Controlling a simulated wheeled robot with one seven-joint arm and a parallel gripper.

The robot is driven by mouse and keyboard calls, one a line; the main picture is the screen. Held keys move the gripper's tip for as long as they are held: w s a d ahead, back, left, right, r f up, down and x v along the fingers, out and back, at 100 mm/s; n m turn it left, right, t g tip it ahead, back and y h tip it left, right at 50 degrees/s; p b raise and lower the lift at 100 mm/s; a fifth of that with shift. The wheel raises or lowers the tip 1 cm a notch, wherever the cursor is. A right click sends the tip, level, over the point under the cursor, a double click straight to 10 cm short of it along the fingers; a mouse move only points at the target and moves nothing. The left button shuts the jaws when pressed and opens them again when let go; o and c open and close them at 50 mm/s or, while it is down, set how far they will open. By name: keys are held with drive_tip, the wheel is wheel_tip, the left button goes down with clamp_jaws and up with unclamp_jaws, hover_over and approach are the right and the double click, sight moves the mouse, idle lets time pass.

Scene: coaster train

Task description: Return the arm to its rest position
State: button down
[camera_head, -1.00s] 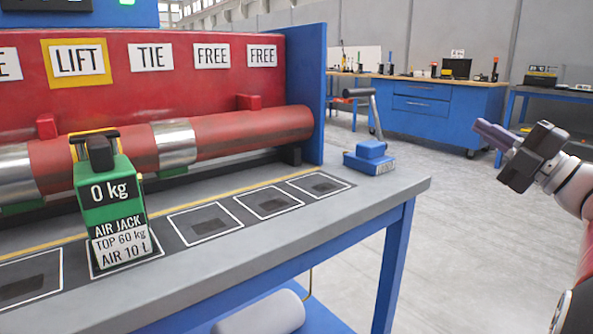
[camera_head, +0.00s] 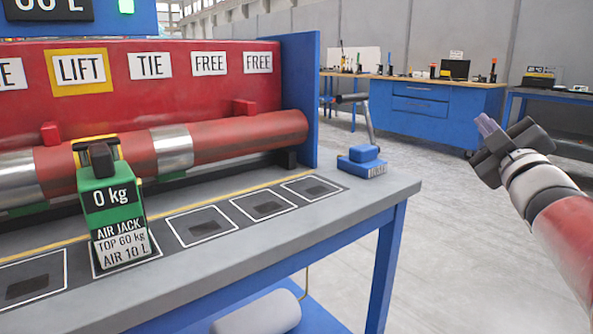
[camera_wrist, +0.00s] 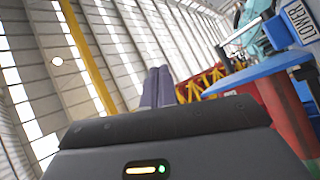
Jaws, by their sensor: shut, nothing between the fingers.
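My gripper (camera_head: 486,126) is at the right of the head view, raised over open floor to the right of the workbench. Its fingers are together with nothing between them, pointing up and left. In the wrist view the closed fingers (camera_wrist: 156,88) point up toward the hall roof. My arm's red and white links run down to the lower right edge of the head view. The gripper touches nothing.
A grey-topped workbench (camera_head: 230,240) carries a green air jack (camera_head: 110,200) reading 0 kg and a small blue block (camera_head: 361,161) near its right end. A red tube (camera_head: 245,135) lies behind. A blue cabinet (camera_head: 430,115) stands further back. Floor between is clear.

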drive_tip(key=s+a+f+m+g+p, duration=0.1)
drive_tip(key=s+a+f+m+g, duration=0.2)
drive_tip(key=s+a+f+g, duration=0.2)
drive_tip(key=s+a+f+m+g+p, duration=0.1)
drive_tip(key=s+a+f+m+g, duration=0.3)
drive_tip(key=s+f, duration=0.7)
drive_tip(key=s+a+f+m+g+p, duration=0.1)
drive_tip(key=s+a+f+m+g, duration=0.2)
drive_tip(key=s+a+f+g, duration=0.4)
wheel_tip(320, 180, down, 6)
drive_tip(key=shift+s+a+r+m+g, duration=0.25)
drive_tip(key=shift+s+a, duration=0.3)
drive_tip(key=shift+a, duration=0.55)
